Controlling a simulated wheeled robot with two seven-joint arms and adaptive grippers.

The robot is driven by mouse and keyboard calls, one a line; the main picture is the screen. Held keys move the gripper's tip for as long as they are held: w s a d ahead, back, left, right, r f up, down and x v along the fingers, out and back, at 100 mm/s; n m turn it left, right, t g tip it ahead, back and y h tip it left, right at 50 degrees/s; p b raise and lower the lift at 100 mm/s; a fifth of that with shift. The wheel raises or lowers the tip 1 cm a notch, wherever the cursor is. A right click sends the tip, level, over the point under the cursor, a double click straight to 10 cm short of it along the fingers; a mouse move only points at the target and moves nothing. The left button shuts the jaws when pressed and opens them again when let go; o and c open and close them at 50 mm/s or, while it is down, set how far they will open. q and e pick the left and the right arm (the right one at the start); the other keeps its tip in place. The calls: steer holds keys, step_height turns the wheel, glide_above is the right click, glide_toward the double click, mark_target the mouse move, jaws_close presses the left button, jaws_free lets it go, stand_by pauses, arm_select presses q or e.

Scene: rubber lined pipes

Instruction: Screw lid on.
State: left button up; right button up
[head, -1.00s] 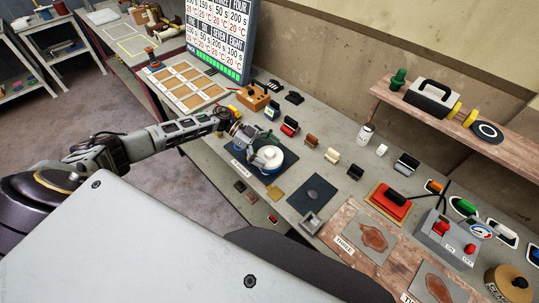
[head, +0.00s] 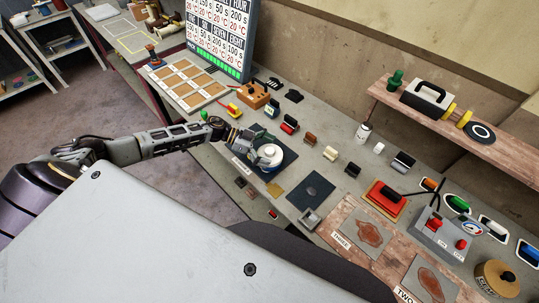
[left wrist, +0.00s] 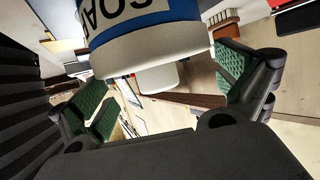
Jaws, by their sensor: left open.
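The left wrist view shows the container (left wrist: 115,18) with a blue band and partly cut-off black letters, a white lid rim (left wrist: 155,52) and a paler white knob (left wrist: 160,78). My left gripper (head: 256,150) is beside the container's left side in the head view. Its green-padded fingers (left wrist: 168,92) are open, spread to either side of the lid and knob; contact is not visible. Whether the lid is seated cannot be told. My right gripper is out of view.
A dark pad (head: 311,190) lies to the right of the mat. Small stands (head: 330,153) and a red device (head: 385,198) are farther right. A wooden block (head: 253,96) stands behind the gripper. A shelf (head: 455,122) hangs on the wall.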

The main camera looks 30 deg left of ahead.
arm_select(q)
steer(key=shift+n+t+y, duration=0.3)
steer(key=shift+n+t, duration=0.4)
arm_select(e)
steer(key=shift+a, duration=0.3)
arm_select(q)
steer(key=c, duration=1)
steer(key=shift+m+g+b, duration=0.5)
steer(key=shift+m+b, duration=0.1)
steer(key=shift+b, duration=0.35)
steer(key=shift+f+m+g+h+b, duration=0.1)
steer(key=shift+m+g+h+b, duration=0.35)
steer(key=shift+g+b, duration=0.3)
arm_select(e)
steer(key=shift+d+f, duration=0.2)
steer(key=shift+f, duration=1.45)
arm_select(q)
steer(key=shift+m+g+b, duration=0.55)
steer(key=shift+b, duration=0.1)
steer(key=shift+m+g+b, duration=1)
steer(key=shift+g+b, duration=0.1)
steer(key=shift+b, duration=0.4)
steer(key=shift+m+g+b, duration=0.6)
steer(key=shift+g+b, duration=0.1)
steer(key=shift+b, duration=0.15)
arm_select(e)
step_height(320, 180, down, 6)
